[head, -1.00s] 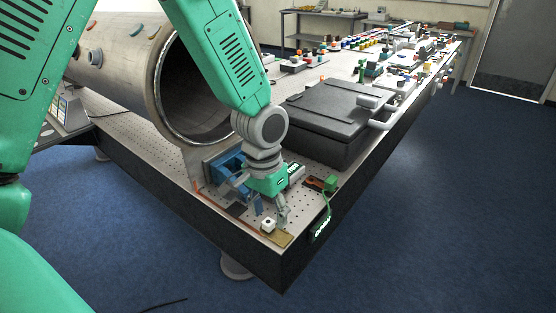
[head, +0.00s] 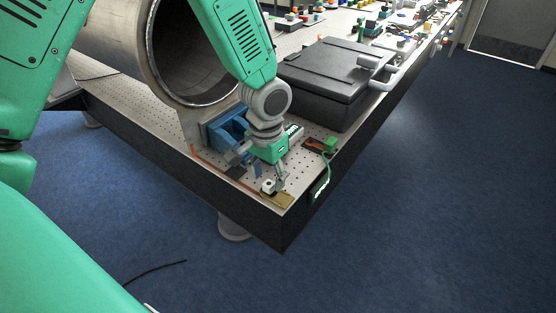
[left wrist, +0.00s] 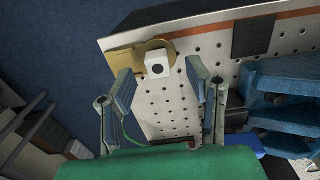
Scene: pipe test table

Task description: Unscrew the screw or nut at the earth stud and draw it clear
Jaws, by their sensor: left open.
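A small white block (head: 268,186) with a dark round spot on its face sits by a brass plate (head: 286,200) at the near corner of the table. In the left wrist view the white block (left wrist: 158,66) stands in front of the brass plate (left wrist: 128,60), beside its rounded end. A separate screw or nut cannot be made out. My left gripper (head: 262,174) is above this corner. In the left wrist view its fingers (left wrist: 160,82) are spread wide, one to each side of the white block, with gaps showing. My right gripper is not in view.
A blue bracket (head: 226,130) stands close behind my left gripper, below the large metal pipe (head: 118,40). A green connector with a cable (head: 330,145) is to the right. A black case (head: 325,85) lies behind. The perforated table top (head: 190,132) has bare room in front of the pipe.

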